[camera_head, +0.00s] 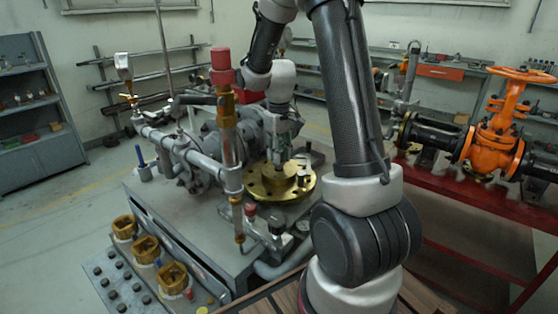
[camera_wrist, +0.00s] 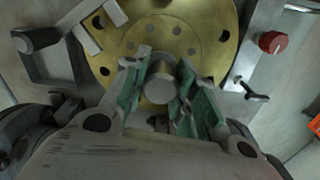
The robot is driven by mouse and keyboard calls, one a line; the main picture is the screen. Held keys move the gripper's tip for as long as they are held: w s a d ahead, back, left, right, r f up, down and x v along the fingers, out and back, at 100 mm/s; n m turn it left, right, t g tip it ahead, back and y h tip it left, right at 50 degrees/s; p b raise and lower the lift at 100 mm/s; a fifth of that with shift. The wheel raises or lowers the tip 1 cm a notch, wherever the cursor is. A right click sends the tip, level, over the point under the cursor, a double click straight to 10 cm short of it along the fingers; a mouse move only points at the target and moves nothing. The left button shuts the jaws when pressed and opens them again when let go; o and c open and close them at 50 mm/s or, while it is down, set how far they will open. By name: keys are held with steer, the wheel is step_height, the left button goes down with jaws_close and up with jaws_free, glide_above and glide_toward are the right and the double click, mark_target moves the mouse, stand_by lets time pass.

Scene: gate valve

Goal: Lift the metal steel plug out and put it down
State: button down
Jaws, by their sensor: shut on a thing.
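The steel plug (camera_wrist: 160,82) is a short grey cylinder between the green-padded fingers of my gripper (camera_wrist: 160,90) in the wrist view. My gripper is shut on it. Behind the plug is a round brass flange (camera_wrist: 205,28) with bolt holes. In the head view my gripper (camera_head: 283,158) points down over the centre of the brass flange (camera_head: 263,187), which lies flat on the grey bench. The plug is mostly hidden by the fingers there. I cannot tell whether its lower end sits in the flange or is clear of it.
A pipe with a red cap (camera_head: 221,62) stands upright left of my gripper. Several brass fittings (camera_head: 146,250) stand at the bench's front left. An orange gate valve (camera_head: 497,130) is on a red table at right. A red knob (camera_wrist: 272,42) is near the flange.

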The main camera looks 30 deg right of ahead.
step_height(320, 180, up, 12)
stand_by(1.0)
